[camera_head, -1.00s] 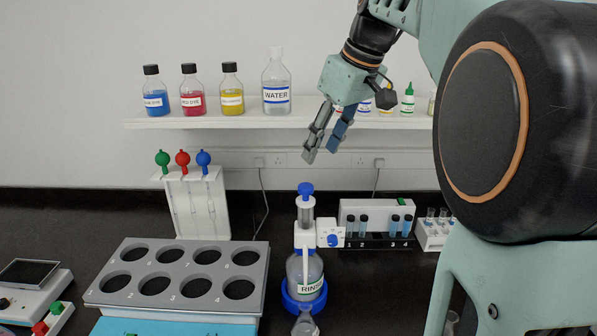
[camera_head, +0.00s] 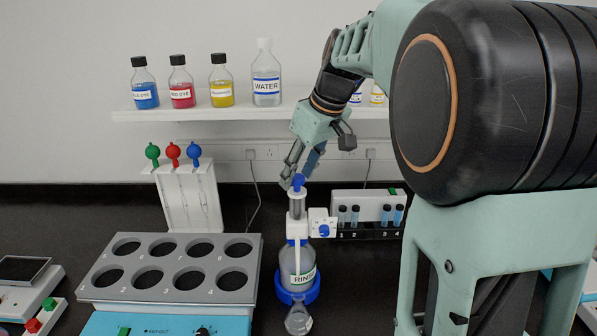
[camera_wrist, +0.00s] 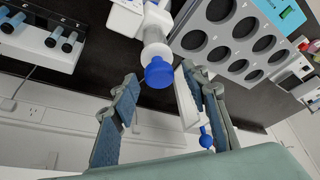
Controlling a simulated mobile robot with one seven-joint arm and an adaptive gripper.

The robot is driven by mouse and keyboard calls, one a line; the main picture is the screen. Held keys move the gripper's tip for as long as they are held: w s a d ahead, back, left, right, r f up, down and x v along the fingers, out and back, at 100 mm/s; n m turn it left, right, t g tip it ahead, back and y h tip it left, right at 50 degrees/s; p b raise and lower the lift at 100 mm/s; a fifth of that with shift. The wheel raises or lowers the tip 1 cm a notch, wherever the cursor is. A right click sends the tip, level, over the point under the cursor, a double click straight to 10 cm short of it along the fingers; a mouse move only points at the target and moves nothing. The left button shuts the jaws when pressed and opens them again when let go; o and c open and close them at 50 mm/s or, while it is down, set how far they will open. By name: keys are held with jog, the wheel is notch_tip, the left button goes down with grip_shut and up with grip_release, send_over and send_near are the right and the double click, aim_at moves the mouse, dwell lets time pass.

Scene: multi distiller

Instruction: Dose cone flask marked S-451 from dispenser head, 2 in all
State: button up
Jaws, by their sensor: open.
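The dispenser head (camera_head: 298,218) is white with a blue knob (camera_head: 299,181) on top, and sits on a bottle labelled RINSE (camera_head: 297,266) in a blue ring holder. A small clear cone flask (camera_head: 298,320) stands in front of the bottle, partly cut off by the lower frame edge; no S-451 mark is readable. My gripper (camera_head: 295,182) is open, pointing down at the knob. In the wrist view the blue knob (camera_wrist: 159,72) lies between my two fingertips (camera_wrist: 161,84), with space on both sides. Contact cannot be told from the head view.
A grey block with several round wells (camera_head: 170,268) stands left of the bottle on a blue unit. Behind it is a white rack with coloured pipettes (camera_head: 188,197). A vial rack (camera_head: 368,212) stands right of the dispenser. A shelf (camera_head: 240,113) with bottles runs above.

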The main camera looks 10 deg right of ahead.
grip_shut()
jog(key=shift+r+p, duration=0.3)
jog(key=shift+r, duration=0.35)
grip_release()
jog(key=shift+f, duration=0.1)
jog(key=v, duration=1.2)
jog(key=shift+s, duration=0.1)
